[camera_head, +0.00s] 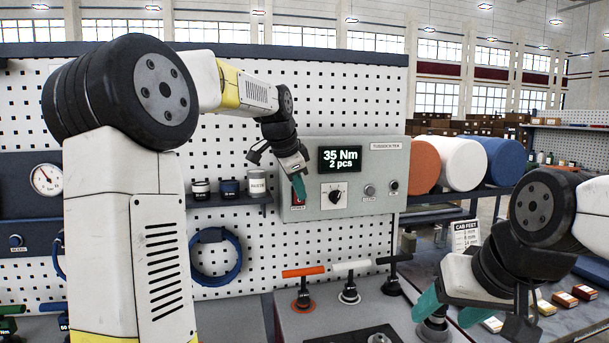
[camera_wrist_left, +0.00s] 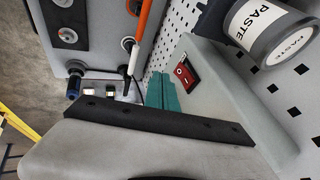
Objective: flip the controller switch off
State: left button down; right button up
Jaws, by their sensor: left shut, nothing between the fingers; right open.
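The grey controller box (camera_head: 386,172) is mounted on the white pegboard, and its display (camera_head: 340,159) is lit with "35 Nm 2 pcs". The red rocker switch (camera_head: 297,201) is at its lower left, partly hidden by my left gripper (camera_head: 299,187). In the left wrist view the switch (camera_wrist_left: 187,73) shows I and O marks; which side is pressed I cannot tell. My left gripper's teal fingers (camera_wrist_left: 162,93) are shut and empty, close beside the switch; contact is unclear. My right gripper (camera_head: 448,308) is open and empty, low at the right.
A dark knob (camera_head: 334,196) sits right of the switch. A shelf left of the box holds small jars, including a paste jar (camera_head: 257,184). Tools with orange, white and black handles (camera_head: 350,267) stand below. A blue ring (camera_head: 216,256) hangs on the pegboard.

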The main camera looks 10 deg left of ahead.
aim_at(301, 203)
pick_arm(q)
jog(key=shift+w+a+f, duration=0.2)
jog(key=shift+w+f, duration=0.1)
jog(key=shift+w, duration=0.3)
jog(key=shift+w+a+f, duration=0.25)
jog(key=shift+w+f, duration=0.05)
jog(key=shift+w, duration=0.25)
jog(key=shift+w+a+f, duration=0.2)
jog(key=shift+w+f, duration=0.1)
jog(key=shift+w, duration=0.3)
jog(key=shift+w+a+f+t, duration=0.1)
jog(key=shift+w+t, duration=0.05)
jog(key=shift+t, duration=0.15)
jog(key=shift+r, duration=0.8)
